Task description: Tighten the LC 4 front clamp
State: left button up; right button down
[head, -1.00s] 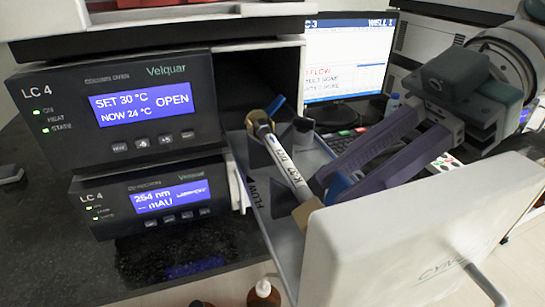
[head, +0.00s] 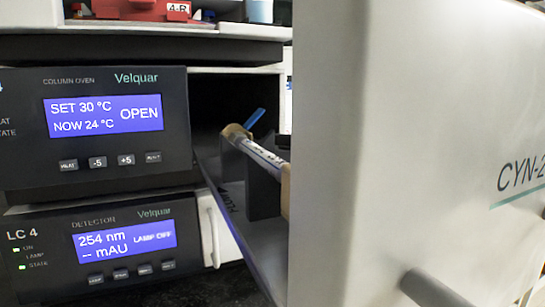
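The LC 4 column oven (head: 95,125) shows SET 30 °C, NOW 24 °C and OPEN. Its tray (head: 240,235), marked FLOW, is pulled out. A white column (head: 262,156) with tan end fittings lies tilted along the tray. A blue lever (head: 255,118) stands up by the column's far end. The near end's tan fitting (head: 286,190) is partly cut off by a large white panel (head: 375,140) marked CYN-2. The front clamp is hidden behind this panel, so its state cannot be seen. Neither of my grippers is in view.
The LC 4 detector (head: 120,245) sits below the oven and reads 254 nm, LAMP OFF. A grey bar (head: 430,290) sticks out of the white panel. The panel fills the right half of the view. Red items (head: 135,10) stand on top.

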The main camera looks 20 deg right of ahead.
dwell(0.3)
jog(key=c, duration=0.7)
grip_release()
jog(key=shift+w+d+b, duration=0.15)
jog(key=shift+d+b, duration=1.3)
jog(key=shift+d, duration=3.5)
